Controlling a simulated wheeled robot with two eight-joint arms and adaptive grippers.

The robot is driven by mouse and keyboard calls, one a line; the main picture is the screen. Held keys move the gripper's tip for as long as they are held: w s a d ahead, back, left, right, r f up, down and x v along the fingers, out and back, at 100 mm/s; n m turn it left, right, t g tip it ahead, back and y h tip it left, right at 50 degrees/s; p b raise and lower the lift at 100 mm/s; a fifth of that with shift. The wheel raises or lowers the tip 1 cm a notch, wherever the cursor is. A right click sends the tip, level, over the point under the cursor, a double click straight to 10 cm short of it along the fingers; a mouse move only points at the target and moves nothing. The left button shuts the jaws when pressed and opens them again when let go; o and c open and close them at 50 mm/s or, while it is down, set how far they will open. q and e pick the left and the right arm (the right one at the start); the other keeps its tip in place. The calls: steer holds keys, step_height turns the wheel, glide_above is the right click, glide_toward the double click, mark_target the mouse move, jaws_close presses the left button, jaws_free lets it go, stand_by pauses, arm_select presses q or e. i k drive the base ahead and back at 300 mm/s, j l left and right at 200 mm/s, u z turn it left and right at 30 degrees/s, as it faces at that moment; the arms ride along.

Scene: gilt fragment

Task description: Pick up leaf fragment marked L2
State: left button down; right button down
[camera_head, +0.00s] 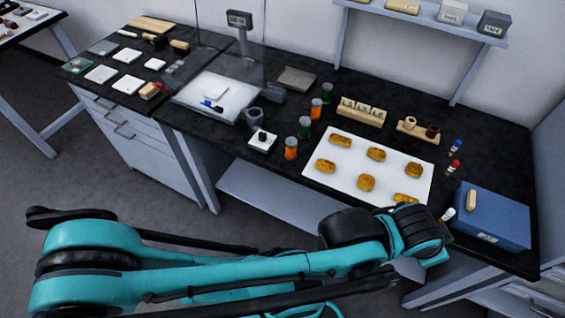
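Several gold-brown leaf fragments lie in two rows on a white board (345,188) on the dark bench. The back row has a left fragment (340,140), a middle fragment (376,154) and a right fragment (411,170). The front row has a left fragment (325,166), a middle fragment (366,183) and a right fragment (406,198) near my arm. No marks are readable, so I cannot tell which is L2. My teal arm crosses the foreground, over the board's near edge. No gripper fingers of either arm can be made out.
Orange- and green-banded jars (291,148) stand left of the board. A lettered wooden block (361,111) and a wooden holder (418,129) stand behind it. Small bottles (453,167) and a blue box (490,220) are to the right. A shelf (430,18) hangs above.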

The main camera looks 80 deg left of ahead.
mark_target(326, 166)
steer(key=u, duration=2.2)
steer(key=i+u, duration=0.1)
steer(key=i, duration=0.4)
